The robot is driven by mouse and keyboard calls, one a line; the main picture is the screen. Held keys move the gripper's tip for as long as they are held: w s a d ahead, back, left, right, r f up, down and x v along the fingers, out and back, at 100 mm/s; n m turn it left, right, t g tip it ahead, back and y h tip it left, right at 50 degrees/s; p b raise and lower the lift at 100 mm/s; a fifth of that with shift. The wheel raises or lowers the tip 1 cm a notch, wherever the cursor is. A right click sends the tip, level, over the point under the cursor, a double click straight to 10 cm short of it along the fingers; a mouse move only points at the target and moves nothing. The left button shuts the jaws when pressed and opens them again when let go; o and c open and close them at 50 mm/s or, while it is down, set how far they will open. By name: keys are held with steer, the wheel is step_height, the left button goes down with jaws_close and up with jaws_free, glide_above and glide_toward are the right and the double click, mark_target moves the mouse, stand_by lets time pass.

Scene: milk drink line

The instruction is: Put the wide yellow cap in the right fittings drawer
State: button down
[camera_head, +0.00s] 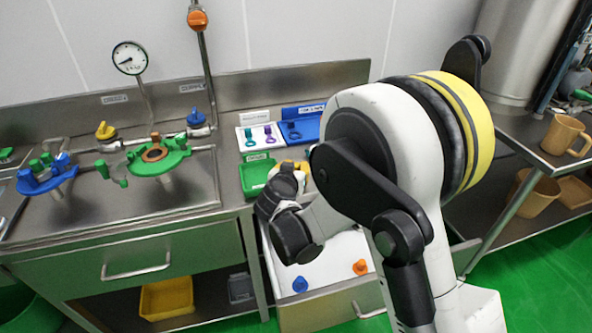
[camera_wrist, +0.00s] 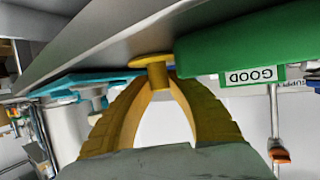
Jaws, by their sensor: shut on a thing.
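The wide yellow cap (camera_wrist: 152,62) shows in the wrist view as a flat disc on a short stem. My gripper (camera_wrist: 158,82) is shut on its stem, between two yellow ribbed fingers. In the head view a bit of yellow (camera_head: 297,165) shows behind my dark wrist, by the green tray; I cannot tell whether it is cap or fingers. The right fittings drawer (camera_head: 330,246) is pulled open below the counter, in front of and under my gripper. A blue fitting (camera_head: 299,284) and an orange fitting (camera_head: 360,267) lie apart on its white floor.
The green tray (camera_head: 254,176), labelled GOOD in the wrist view (camera_wrist: 230,50), sits beside my gripper. A white tray (camera_head: 258,137) and a blue tray (camera_head: 303,125) stand behind it. The left drawer (camera_head: 120,262) is shut. Valves and a gauge (camera_head: 130,57) fill the left counter.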

steer(key=shift+r, duration=0.1)
steer(key=c, duration=1.4)
jaws_free()
steer(key=shift+o, duration=0.2)
